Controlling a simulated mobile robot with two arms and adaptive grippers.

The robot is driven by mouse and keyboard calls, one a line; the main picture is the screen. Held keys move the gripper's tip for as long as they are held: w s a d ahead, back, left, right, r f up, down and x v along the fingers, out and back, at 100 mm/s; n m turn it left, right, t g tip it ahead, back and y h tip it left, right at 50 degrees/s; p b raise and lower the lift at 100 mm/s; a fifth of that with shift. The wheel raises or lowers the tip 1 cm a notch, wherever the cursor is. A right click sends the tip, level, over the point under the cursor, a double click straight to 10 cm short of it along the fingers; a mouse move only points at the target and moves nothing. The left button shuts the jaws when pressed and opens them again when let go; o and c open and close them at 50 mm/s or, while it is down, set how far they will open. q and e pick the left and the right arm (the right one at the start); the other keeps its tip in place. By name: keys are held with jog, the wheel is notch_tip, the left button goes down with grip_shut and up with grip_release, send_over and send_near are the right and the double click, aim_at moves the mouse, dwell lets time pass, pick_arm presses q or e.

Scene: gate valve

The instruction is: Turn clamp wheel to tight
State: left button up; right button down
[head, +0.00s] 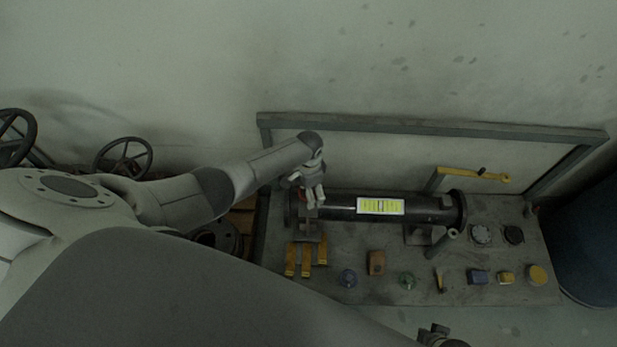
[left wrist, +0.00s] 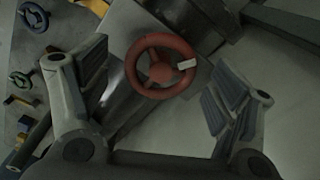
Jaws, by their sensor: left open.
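The red clamp wheel (left wrist: 141,56) shows in the left wrist view, round with a hub and a small white tag on its right side. My left gripper (left wrist: 160,95) is open, its two fingers on either side of the wheel in the picture; no contact shows. In the head view my left gripper (head: 315,200) is above the left end of a black pipe (head: 335,206) with a yellow label. I cannot make out the wheel there. A dark part at the bottom edge (head: 436,337) may be my right gripper; its jaws cannot be made out.
The pipe rests on a grey bench (head: 385,290) with a raised back frame (head: 430,126). Yellow blocks (head: 306,258) and several small coloured knobs and parts lie along its front. A yellow lever (head: 485,175) is behind the pipe. A dark handwheel (head: 123,157) stands left.

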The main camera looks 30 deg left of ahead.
pick_arm(q)
jog(key=shift+r, duration=0.15)
pick_arm(e)
jog(key=shift+s, duration=0.1)
pick_arm(q)
notch_tip(320, 180, up, 12)
dwell(0.5)
jog(key=shift+f, duration=0.2)
